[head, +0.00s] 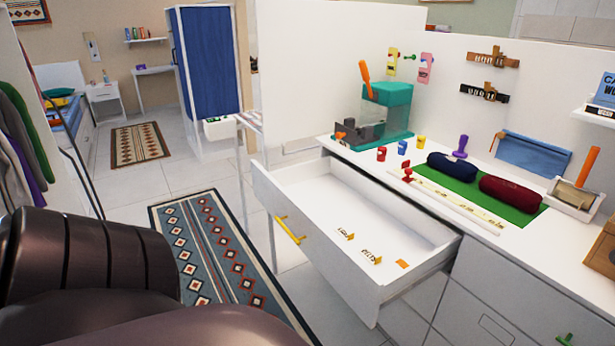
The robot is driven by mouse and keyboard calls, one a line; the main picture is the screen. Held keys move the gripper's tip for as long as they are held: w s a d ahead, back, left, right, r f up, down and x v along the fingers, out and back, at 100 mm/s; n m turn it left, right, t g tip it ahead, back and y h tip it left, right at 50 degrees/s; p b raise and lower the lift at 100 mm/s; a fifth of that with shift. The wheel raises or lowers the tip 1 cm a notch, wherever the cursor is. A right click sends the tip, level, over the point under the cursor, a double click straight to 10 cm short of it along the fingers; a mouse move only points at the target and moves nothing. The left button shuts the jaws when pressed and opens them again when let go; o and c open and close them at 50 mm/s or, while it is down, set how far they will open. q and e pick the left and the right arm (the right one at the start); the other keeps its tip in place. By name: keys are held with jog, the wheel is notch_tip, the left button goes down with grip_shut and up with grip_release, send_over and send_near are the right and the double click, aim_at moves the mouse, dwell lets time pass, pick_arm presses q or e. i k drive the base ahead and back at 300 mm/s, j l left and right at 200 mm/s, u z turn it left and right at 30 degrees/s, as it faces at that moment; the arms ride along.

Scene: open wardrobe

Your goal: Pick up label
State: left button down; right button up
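Several things here could be the label, and I cannot tell which one is meant. Two small lettered pieces, one (346,234) further back and one (371,256) nearer, lie on the floor of the open white drawer (300,245). A small flat orange square (401,264) lies in the drawer's right corner. A yellow tag (392,60) and a pink tag (426,67) are on the white wall panel above the counter. Neither of my grippers is in view. Dark arm links of mine fill the lower left and hide the floor there.
The drawer, with a yellow handle (290,230), sticks out from the counter (345,152). On the counter are a teal machine (388,104), a green mat (470,192) with blue and dark red rolls, and small coloured pieces. A patterned rug (215,250) covers the floor left of the drawer.

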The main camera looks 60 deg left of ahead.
aim_at(346, 236)
jog(key=u, duration=1.4)
